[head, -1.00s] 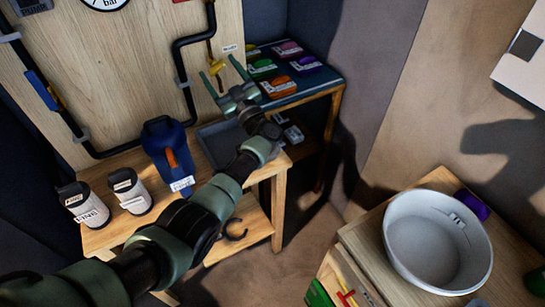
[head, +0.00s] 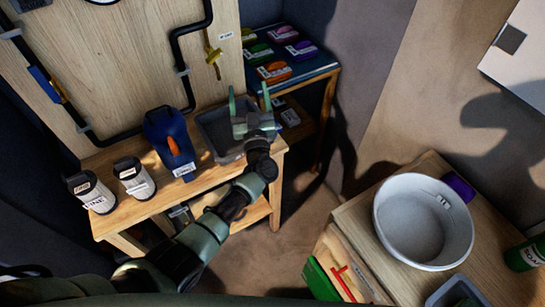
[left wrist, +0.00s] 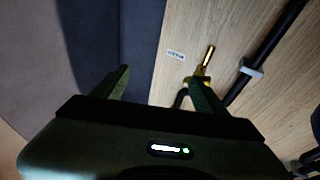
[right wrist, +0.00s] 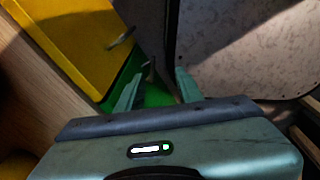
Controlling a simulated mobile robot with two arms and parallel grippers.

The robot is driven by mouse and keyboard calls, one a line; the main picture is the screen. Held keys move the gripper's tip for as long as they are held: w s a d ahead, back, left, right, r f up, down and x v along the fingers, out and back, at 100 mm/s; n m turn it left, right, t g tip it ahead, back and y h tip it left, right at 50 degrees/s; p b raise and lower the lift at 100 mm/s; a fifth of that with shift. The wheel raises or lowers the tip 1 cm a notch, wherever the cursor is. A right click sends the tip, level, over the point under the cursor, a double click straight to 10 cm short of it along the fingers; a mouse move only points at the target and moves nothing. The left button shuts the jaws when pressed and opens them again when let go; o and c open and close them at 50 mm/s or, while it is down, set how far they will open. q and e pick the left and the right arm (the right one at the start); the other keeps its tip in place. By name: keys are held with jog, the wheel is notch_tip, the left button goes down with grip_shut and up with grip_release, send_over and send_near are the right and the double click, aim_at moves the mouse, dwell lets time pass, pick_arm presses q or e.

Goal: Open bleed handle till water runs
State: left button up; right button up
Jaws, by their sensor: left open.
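The brass-yellow bleed handle (head: 213,57) sits on a thin branch by the black pipe, near the right edge of the wooden panel. A small white label is beside it. My left gripper (head: 249,96) is open and empty, below and right of the handle, over the grey tray. In the left wrist view the handle (left wrist: 205,68) shows beyond the right finger, which partly covers its lower end. The gripper is apart from it. I see no running water. My right gripper (right wrist: 160,75) is outside the head view; its fingers are spread in the right wrist view.
On the bench are a grey tray (head: 204,124), a blue jug (head: 163,131) and two white-labelled bottles. A dark shelf (head: 292,82) with coloured packs stands behind right. A white basin (head: 424,220) sits on the right cabinet. A yellow panel (right wrist: 70,40) is near my right gripper.

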pick_arm(q)
jog(key=s+d+f+m+g+h, duration=0.3)
jog(key=s+f+h, duration=0.2)
jog(key=s+f, duration=0.1)
jog(key=s+d+f+m+g+h, duration=0.4)
jog(key=s+f+h, duration=0.2)
jog(key=shift+s+d+f+h, duration=0.25)
jog(key=shift+s+d+h, duration=0.05)
jog(key=shift+s, duration=0.05)
